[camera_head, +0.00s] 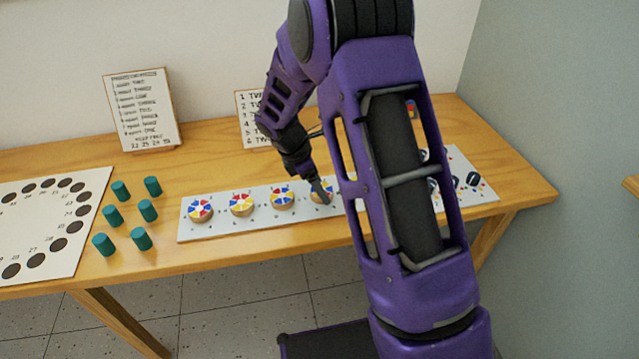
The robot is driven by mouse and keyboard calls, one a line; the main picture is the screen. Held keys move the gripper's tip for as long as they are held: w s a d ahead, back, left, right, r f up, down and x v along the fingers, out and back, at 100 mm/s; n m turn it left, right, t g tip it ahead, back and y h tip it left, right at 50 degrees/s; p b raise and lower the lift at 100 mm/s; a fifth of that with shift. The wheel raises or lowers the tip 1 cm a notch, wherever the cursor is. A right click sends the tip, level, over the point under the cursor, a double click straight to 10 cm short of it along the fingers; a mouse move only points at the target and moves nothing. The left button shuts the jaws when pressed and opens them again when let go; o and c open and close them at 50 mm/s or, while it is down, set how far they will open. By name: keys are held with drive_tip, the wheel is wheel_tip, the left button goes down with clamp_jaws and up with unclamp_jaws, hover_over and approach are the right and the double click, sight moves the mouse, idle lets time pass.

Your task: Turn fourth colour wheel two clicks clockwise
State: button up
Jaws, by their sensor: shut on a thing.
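A long pale board (225,231) lies on the wooden table with a row of round colour wheels on it. From the left, the first wheel (201,208), the second wheel (242,204) and the third wheel (283,198) show in full, with red, blue, yellow and white sectors. My gripper (318,190) points down at the fourth wheel (321,198) and is shut on it. The gripper and my arm hide part of this wheel, so its exact sector positions cannot be told.
Dark knobs (473,180) sit at the board's right end, partly behind my arm. Several teal pegs (148,211) stand left of the board, beside a white panel with dark holes (45,215). Two written cards, one at left (140,110) and one behind my arm (250,117), stand at the back.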

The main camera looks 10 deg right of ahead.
drive_tip(key=m+g+p, duration=0.1)
drive_tip(key=m, duration=0.1)
drive_tip(key=m+g+p, duration=0.1)
drive_tip(key=m, duration=0.2)
drive_tip(key=shift+w+r+y, duration=0.1)
drive_tip(key=shift+w+y, duration=0.05)
drive_tip(key=shift+y, duration=0.15)
drive_tip(key=m+g, duration=0.1)
drive_tip(key=m, duration=0.2)
drive_tip(key=m+y+p, duration=0.1)
drive_tip(key=m, duration=0.2)
drive_tip(key=shift+w+d+g, duration=0.1)
drive_tip(key=shift+g, duration=0.3)
drive_tip(key=m+y, duration=0.1)
drive_tip(key=m, duration=0.1)
drive_tip(key=m+g+y+p, duration=0.1)
drive_tip(key=m, duration=0.2)
drive_tip(key=shift+w+d, duration=0.1)
drive_tip(key=shift+d, duration=0.05)
drive_tip(key=m+y, duration=0.2)
drive_tip(key=m, duration=0.3)
drive_tip(key=shift+d, duration=0.15)
drive_tip(key=o, duration=1.3)
drive_tip(key=shift+o, duration=0.2)
